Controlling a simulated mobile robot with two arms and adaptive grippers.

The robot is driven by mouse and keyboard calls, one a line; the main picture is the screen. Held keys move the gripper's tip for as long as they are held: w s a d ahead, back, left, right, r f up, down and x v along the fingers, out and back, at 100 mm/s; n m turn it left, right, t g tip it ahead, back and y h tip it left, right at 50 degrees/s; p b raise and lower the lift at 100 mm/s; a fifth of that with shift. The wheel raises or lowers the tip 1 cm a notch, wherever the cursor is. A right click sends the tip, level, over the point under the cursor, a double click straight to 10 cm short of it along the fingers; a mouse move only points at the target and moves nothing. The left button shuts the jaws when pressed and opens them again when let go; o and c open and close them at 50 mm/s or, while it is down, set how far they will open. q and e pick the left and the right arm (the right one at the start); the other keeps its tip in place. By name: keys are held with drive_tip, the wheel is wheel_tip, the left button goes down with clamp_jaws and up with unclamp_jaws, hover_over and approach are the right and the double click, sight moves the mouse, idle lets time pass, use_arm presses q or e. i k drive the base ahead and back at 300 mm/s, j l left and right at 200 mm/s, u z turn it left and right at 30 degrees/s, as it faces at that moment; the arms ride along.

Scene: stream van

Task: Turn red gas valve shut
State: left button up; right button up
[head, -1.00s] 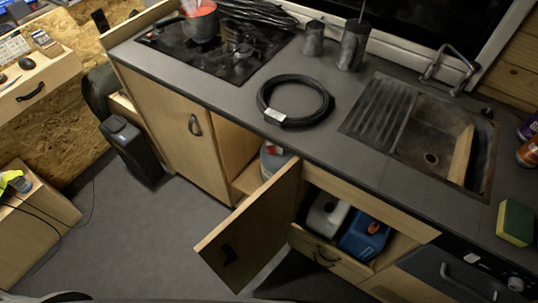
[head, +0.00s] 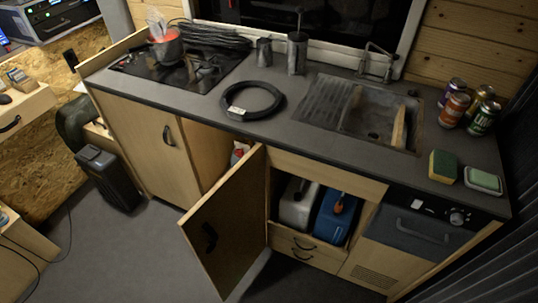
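Part of a pale object with a reddish top (head: 239,152) shows inside the lower cabinet, in the gap beside the open wooden door (head: 222,225). It may be a gas bottle with its valve, but I cannot tell. The door hides most of it. No red valve can be made out clearly. Neither of my grippers is in view.
A grey worktop (head: 200,108) carries a hob (head: 150,68), a coiled black hose (head: 252,100) and a sink (head: 370,125). White (head: 298,205) and blue (head: 335,215) canisters stand in the open cabinet. The door juts over the floor. Floor at front left is clear.

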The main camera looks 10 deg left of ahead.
sight(239, 152)
drive_tip(key=j+z, duration=0.25)
drive_tip(key=z, duration=0.15)
drive_tip(key=j+z, duration=0.6)
drive_tip(key=z, duration=0.15)
drive_tip(key=k+j, duration=0.1)
drive_tip(key=j, duration=0.5)
drive_tip(key=k+j, duration=0.1)
drive_tip(key=j, duration=1.1)
drive_tip(key=k+j, duration=0.15)
drive_tip(key=j, duration=0.45)
